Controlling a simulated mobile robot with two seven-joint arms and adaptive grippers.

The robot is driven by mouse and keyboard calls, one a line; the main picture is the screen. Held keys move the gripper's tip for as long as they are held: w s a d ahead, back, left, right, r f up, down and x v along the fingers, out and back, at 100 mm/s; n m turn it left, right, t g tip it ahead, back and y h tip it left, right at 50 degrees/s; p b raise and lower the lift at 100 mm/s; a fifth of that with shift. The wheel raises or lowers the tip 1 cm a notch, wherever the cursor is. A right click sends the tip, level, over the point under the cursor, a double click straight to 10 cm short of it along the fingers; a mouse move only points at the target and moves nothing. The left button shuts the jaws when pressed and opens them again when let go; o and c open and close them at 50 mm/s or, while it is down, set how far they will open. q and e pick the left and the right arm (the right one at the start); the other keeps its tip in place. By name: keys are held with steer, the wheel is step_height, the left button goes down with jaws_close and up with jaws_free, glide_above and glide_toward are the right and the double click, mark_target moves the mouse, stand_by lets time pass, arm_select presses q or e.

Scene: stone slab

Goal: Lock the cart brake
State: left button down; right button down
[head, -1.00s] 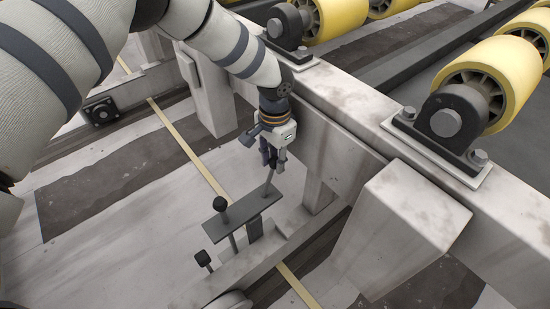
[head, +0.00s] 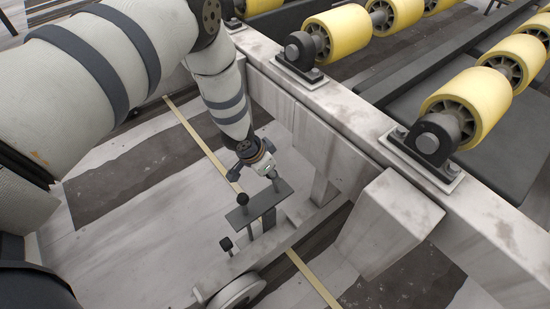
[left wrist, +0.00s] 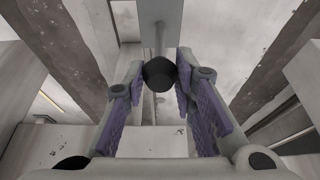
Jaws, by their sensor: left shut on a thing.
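A dark bracket plate (head: 258,206) stands on a pale low beam. A black knob (head: 243,199) rises from its left end, and a second black knob (head: 226,244) sits lower, on a short stem. My left gripper (head: 273,176) reaches down at the plate's right end and is shut on a lever knob there. In the left wrist view, this black lever knob (left wrist: 160,74) sits between the two purple-padded fingers. Its thin stem runs up to a grey plate (left wrist: 160,12). The fingers hide most of the lever in the head view. My right gripper is not in view.
A pale beam (head: 345,118) with yellow rollers (head: 466,105) runs close to the right of my left arm. A pale block (head: 388,222) juts out from it. A wheel (head: 240,291) shows below the levers.

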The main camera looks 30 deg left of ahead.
arm_select(q)
steer(key=shift+s+a+f+p, duration=0.1)
steer(key=shift+s+a+f, duration=0.1)
steer(key=shift+s, duration=0.3)
steer(key=shift+s+a+f+p, duration=0.15)
steer(key=shift+s+f, duration=0.1)
steer(key=shift+s, duration=0.25)
steer(key=shift+s+a+f+p, duration=0.1)
steer(key=shift+s+a+f, duration=0.1)
steer(key=shift+s, duration=0.3)
steer(key=c, duration=1.3)
jaws_free()
steer(key=shift+w, duration=0.1)
steer(key=shift+r, duration=0.1)
steer(key=v, duration=1.2)
steer(key=shift+w, duration=0.1)
steer(key=shift+d, duration=0.1)
